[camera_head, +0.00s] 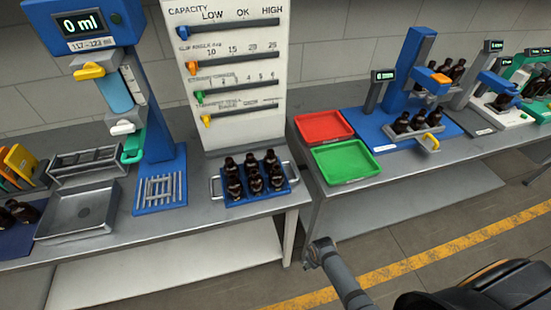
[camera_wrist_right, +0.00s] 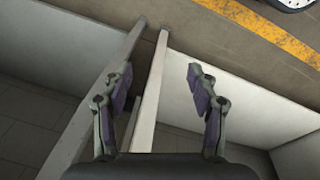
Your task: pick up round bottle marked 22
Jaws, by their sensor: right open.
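Several dark amber bottles (camera_head: 254,174) stand close together in a blue tray (camera_head: 230,200) with wire handles, at the right end of the near-left bench. Their markings are too small to read, so I cannot tell which one is marked 22. My right gripper (camera_wrist_right: 160,90) is open and empty in the right wrist view, with no bottle between its fingers. It points down over the gap between two white bench sides. Part of my arm (camera_head: 342,275) shows low in the head view, in front of the gap between benches. My left gripper is out of view.
More dark bottles (camera_head: 20,211) lie at the far left, and others (camera_head: 418,121) stand at a blue station on the right bench. A red tray (camera_head: 323,126) and a green tray (camera_head: 345,162) are empty. A tall slider panel (camera_head: 235,130) rises behind the bottle tray.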

